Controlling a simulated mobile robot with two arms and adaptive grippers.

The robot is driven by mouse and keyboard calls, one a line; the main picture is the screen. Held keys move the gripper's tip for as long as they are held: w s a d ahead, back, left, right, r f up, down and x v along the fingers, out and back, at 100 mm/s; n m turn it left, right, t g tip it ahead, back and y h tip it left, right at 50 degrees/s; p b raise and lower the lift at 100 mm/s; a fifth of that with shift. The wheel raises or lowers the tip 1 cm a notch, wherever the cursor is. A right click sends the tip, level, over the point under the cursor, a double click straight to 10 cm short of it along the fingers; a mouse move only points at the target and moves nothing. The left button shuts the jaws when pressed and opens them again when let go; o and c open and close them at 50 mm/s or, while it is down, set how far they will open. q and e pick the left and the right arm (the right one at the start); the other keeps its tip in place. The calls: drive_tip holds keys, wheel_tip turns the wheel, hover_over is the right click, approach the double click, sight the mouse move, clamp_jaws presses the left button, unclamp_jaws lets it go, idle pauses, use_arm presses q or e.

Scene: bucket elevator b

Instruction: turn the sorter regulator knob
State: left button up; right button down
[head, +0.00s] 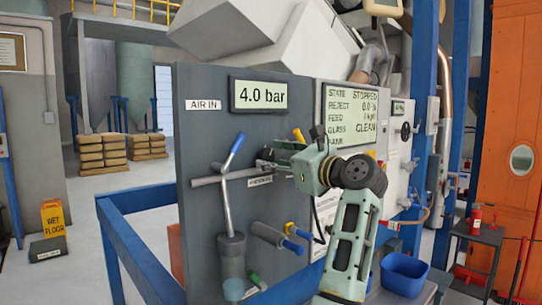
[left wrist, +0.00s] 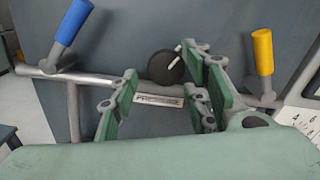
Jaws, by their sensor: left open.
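The regulator knob (left wrist: 163,68) is a round black dial with a white pointer line aimed up and right. It sits on the grey panel (left wrist: 215,22) just above a label reading PRESSURE (left wrist: 158,100). My left gripper (left wrist: 160,80) is open, with one finger on each side of the knob and label in the left wrist view; the knob is nearer the right finger. I cannot tell whether either finger touches it. In the head view my left gripper (head: 272,158) reaches the panel and mostly hides the knob. My right gripper is not in view.
A metal pipe (head: 208,181) crosses the panel. A blue-handled lever (head: 235,148) stands left of the gripper, and a yellow handle (left wrist: 263,52) is to its right. A display (head: 261,95) reads 4.0 bar. A blue rail (head: 140,255) stands at front left.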

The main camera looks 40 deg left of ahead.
use_arm(q)
drive_tip(key=shift+a, duration=0.75)
